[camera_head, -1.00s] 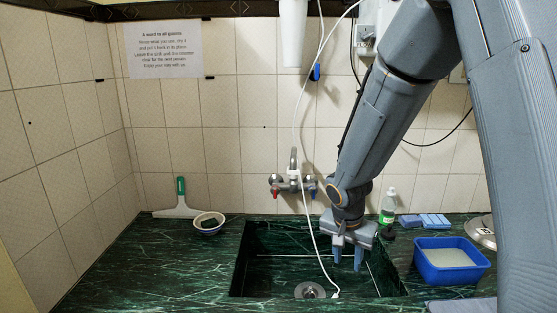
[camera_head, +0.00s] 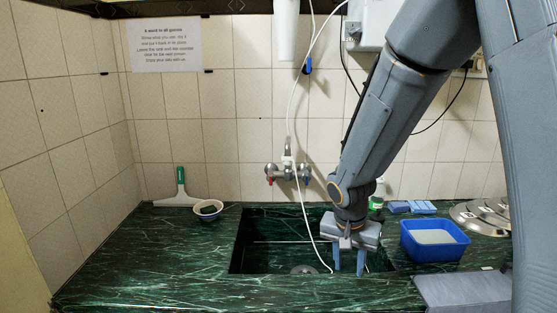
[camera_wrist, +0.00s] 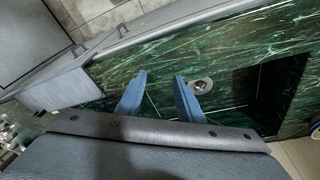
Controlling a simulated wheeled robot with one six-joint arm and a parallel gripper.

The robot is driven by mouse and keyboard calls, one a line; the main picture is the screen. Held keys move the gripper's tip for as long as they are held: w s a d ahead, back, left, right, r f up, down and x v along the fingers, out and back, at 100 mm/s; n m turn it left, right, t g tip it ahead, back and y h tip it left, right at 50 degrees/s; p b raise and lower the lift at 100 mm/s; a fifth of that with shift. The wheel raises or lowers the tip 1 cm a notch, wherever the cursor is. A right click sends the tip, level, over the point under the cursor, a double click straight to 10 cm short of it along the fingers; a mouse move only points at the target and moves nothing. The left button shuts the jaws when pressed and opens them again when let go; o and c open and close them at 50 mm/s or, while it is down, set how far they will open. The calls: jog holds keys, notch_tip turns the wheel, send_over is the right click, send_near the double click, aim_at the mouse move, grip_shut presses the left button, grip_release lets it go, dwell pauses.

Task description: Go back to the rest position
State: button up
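My gripper (camera_head: 348,262) points down over the right part of the sunken sink (camera_head: 275,252) in the green marble counter. Its two blue fingers stand apart with nothing between them. The wrist view also shows the gripper (camera_wrist: 160,82), open and empty, with the drain (camera_wrist: 202,86) beyond the right finger. My arm comes down from the upper right and hides part of the wall and counter.
A blue basin (camera_head: 434,240) stands right of the sink. Blue sponges (camera_head: 411,207) and a partly hidden green bottle (camera_head: 377,195) are behind it. A squeegee (camera_head: 179,190) and a small bowl (camera_head: 207,210) sit at left. A white hose (camera_head: 293,110) hangs into the sink past the tap (camera_head: 287,172).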

jog(key=s+d+f+n+g+y+b, duration=0.1)
jog(key=s+f+n+g+b, duration=0.1)
jog(key=s+f+n+b, duration=0.3)
jog(key=s+f+b, duration=0.3)
jog(key=s+b, duration=0.3)
jog(key=s, duration=0.2)
jog(key=shift+s+d+f+n+y, duration=0.2)
jog(key=shift+s+f+n+y, duration=0.1)
jog(key=shift+n, duration=0.1)
